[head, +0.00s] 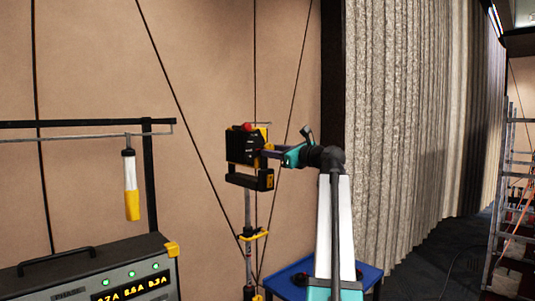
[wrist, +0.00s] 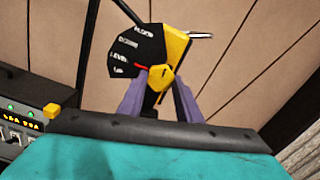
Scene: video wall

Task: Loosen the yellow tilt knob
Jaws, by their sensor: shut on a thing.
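The yellow tilt knob (wrist: 160,77) shows in the wrist view at the foot of a black dial plate (wrist: 133,52) with white markings. One marking reads LEVEL, and a short red pointer lies near it. My gripper (wrist: 159,92) has its two purple fingers on either side of the knob and is shut on it. In the head view the black and yellow head unit (head: 241,147) sits on top of a thin stand (head: 248,222). My gripper (head: 266,153) meets its right side there, and the knob itself is hidden.
A grey power box (head: 75,265) with green lights and yellow readouts stands at lower left. A yellow and white lamp (head: 131,185) hangs from a rail above it. A pleated grey curtain (head: 410,120) and a ladder (head: 505,190) are at right. Dark cables cross the tan wall.

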